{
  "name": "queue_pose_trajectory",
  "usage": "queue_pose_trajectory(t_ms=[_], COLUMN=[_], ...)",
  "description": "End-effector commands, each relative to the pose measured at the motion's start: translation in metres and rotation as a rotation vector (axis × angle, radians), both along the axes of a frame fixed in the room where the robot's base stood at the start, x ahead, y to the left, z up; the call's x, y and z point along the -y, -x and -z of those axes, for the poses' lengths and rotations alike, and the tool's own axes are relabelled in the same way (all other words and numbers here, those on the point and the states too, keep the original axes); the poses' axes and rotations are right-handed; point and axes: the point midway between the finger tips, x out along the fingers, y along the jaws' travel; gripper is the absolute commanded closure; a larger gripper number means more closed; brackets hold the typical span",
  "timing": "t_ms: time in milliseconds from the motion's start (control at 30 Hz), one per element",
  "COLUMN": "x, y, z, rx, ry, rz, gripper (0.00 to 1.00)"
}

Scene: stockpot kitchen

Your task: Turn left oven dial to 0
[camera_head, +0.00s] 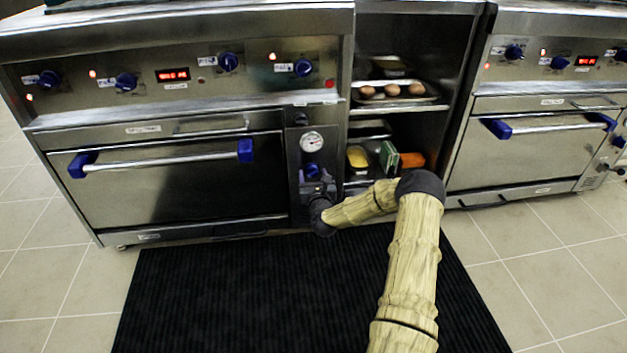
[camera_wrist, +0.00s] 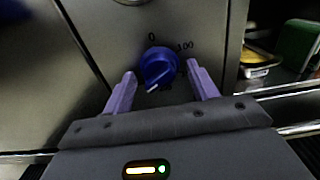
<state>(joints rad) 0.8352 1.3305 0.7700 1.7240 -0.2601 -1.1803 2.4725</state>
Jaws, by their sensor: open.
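A blue dial (camera_wrist: 158,66) sits on the narrow metal panel at the right end of the left oven. In the wrist view a "0" is printed above it and "100" at its upper right. A white mark shows at the dial's lower edge. My gripper (camera_wrist: 161,74) is open, with one purple finger on each side of the dial; I cannot tell whether either finger touches it. In the head view the dial (camera_head: 312,170) is just below a round white gauge (camera_head: 312,142), and my gripper (camera_head: 317,186) is right at it, partly hiding the panel.
The left oven door handle (camera_head: 165,160) is left of the panel. Open shelves to the right hold a tray of brown round items (camera_head: 392,91) and several packages, including a green box (camera_head: 389,157). A second oven (camera_head: 530,155) stands further right. A black mat (camera_head: 240,290) covers the floor.

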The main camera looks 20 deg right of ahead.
Motion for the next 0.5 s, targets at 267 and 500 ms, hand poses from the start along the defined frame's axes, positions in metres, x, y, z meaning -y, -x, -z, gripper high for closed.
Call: queue_pose_trajectory(t_ms=[267,500], x=[0.0001,0.0002], y=[0.0003,0.0006], z=[-0.0003,-0.0001], rx=[0.000,0.000], ry=[0.000,0.001], rz=[0.000,0.001], gripper=[0.61,0.86])
